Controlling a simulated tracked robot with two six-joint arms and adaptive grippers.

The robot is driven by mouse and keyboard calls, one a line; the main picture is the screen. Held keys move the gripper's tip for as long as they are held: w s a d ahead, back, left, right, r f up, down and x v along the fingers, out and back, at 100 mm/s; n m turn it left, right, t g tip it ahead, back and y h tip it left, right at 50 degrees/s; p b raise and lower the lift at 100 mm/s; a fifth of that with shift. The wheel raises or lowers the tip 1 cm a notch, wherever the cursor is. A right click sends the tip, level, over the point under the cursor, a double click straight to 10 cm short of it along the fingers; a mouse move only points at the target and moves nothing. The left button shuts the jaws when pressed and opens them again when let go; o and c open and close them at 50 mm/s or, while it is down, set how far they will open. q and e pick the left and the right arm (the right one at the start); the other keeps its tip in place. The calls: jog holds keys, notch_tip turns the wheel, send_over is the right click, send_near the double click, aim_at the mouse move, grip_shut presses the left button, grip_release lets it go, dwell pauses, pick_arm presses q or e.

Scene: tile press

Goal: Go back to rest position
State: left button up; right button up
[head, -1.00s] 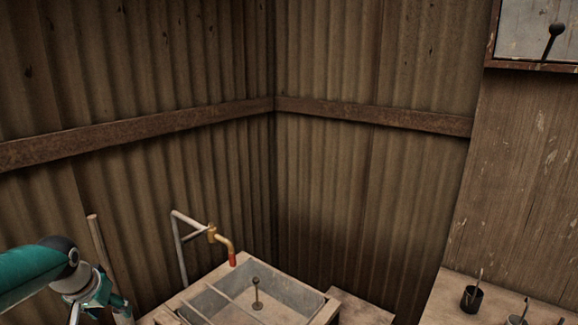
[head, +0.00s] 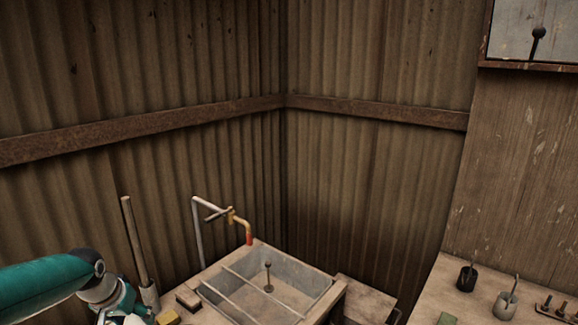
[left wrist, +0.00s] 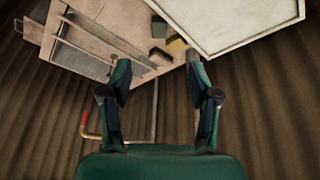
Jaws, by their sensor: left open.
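My left gripper (left wrist: 158,78) is open and empty in the left wrist view, its two green fingers apart. In the head view my left arm comes in at the lower left, and its gripper is mostly cut off by the bottom edge. The sink (head: 308,275), a grey basin in a wooden frame, stands to the right of the arm. It also shows upside down at the upper left of the left wrist view (left wrist: 92,37). My right gripper is not in view.
A tap (head: 240,226) rises behind the sink. A wooden pole (head: 133,240) leans in a holder near my left arm. A yellow block (head: 168,317) and a dark block (head: 188,298) sit left of the basin. A bench with cups (head: 467,278) is at right.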

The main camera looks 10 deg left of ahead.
pick_arm(q)
jog(key=s+d+f+m+g+h, duration=0.1)
jog(key=s+d+f+g+h, duration=0.15)
jog(key=d+f, duration=1.65)
jog(key=s+d+f+g+h, duration=0.1)
jog(key=s+d+f, duration=0.5)
jog(key=s, duration=0.3)
jog(key=s+d+f+g+h, duration=0.1)
jog(key=s+d+f, duration=0.55)
jog(key=s, duration=0.25)
notch_tip(320, 180, down, 11)
jog(key=b, duration=1.1)
jog(key=shift+w+t+b, duration=0.25)
jog(key=shift+t+b, duration=0.1)
jog(key=shift+d, duration=0.1)
